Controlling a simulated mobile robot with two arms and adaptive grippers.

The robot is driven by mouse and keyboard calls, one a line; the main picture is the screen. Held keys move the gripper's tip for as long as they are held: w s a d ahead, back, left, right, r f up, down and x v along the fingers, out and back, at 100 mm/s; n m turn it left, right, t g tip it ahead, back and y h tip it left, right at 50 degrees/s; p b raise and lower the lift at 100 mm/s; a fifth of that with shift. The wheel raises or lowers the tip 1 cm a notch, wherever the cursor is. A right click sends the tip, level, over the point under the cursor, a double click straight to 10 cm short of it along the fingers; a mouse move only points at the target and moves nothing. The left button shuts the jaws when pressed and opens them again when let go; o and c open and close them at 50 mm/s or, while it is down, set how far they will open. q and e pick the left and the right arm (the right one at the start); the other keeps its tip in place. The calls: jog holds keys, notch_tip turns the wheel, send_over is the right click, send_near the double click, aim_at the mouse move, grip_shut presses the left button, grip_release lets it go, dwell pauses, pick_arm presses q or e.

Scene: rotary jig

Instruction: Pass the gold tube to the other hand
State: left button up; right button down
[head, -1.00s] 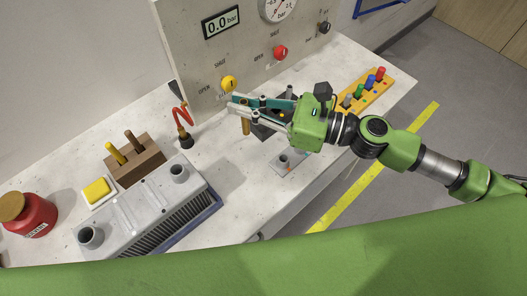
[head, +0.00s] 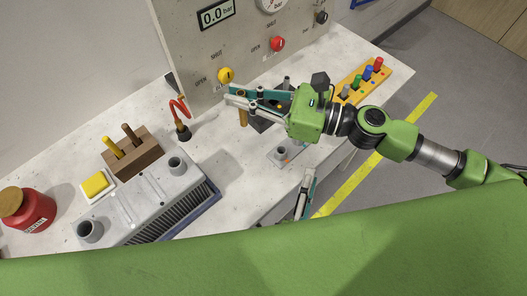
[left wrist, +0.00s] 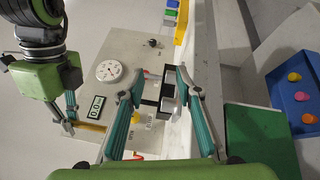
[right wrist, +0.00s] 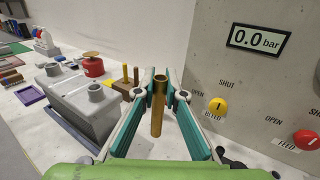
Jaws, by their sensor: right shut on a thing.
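My right gripper (head: 232,103) is shut on the gold tube (head: 243,117), which hangs upright below the fingertips, above the table in front of the panel. In the right wrist view the gold tube (right wrist: 157,118) stands between the teal-padded fingers. My left gripper (head: 309,172) shows at the table's front edge, below and right of the tube, apart from it. In the left wrist view its fingers (left wrist: 160,72) are spread with nothing held. That view also shows my right gripper (left wrist: 68,118) at the left, with the gold tube (left wrist: 91,127) sticking out sideways.
A grey panel (head: 190,50) with a gauge and knobs stands behind. A grey finned housing (head: 135,200), a brown block (head: 131,155) with two pegs, a yellow button (head: 95,184) and a red jar (head: 32,212) are at left. A yellow rack (head: 362,82) is at right.

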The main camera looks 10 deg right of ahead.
pick_arm(q)
jog(key=w+a+r+n+t+y, duration=0.25)
jog(key=r+n+y, duration=0.25)
jog(key=r+n, duration=0.45)
jog(key=n+g+y, duration=0.2)
jog(key=n+y, duration=0.5)
jog(key=n, duration=0.7)
send_near(245, 112)
jog(key=shift+m, duration=0.25)
jog(key=w, duration=0.3)
jog(key=w+a, duration=0.1)
jog(key=w, duration=0.3)
jog(key=w+a, duration=0.1)
jog(key=w, duration=0.2)
jog(key=shift+w, duration=0.3)
grip_shut()
pick_arm(e)
jog(key=c, duration=2)
grip_release()
